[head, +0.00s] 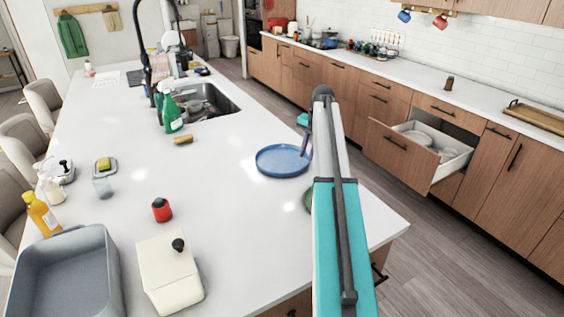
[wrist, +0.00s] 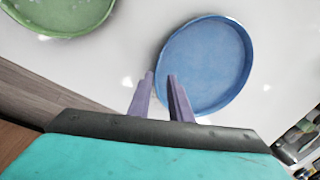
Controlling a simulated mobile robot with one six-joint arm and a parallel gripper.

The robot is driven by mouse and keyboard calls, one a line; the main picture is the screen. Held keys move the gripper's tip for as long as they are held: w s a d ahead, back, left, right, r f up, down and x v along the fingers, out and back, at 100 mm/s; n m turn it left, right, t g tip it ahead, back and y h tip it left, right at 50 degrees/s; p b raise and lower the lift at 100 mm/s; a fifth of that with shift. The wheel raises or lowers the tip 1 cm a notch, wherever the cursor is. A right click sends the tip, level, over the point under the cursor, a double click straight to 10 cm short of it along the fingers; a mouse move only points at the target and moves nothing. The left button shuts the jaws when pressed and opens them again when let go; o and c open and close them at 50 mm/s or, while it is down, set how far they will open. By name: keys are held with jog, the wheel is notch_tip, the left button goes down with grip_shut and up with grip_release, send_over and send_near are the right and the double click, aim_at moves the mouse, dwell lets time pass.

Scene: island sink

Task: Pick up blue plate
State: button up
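The blue plate (head: 281,160) lies flat on the white island counter near its right edge. It also shows in the wrist view (wrist: 207,65), at upper right. The right finger overlaps the plate's left rim in the wrist view, and the left finger is just outside the rim. In the head view my gripper (head: 307,142) is at the plate's right side, partly hidden by my arm. I cannot tell whether it touches the plate.
A green plate (wrist: 60,18) lies nearby, mostly hidden behind my arm in the head view. A sponge-like brush (head: 183,141), red jar (head: 161,210) and sink (head: 205,101) are to the left. An open drawer (head: 455,160) is across the aisle.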

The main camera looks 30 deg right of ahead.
aim_at(305, 165)
jog(key=shift+w+a+f+p, duration=0.15)
jog(key=shift+f+p, duration=0.45)
jog(key=shift+f, duration=0.7)
jog(key=shift+w+f+p, duration=0.15)
jog(key=shift+f+p, duration=0.4)
jog(key=shift+f, duration=0.7)
grip_shut()
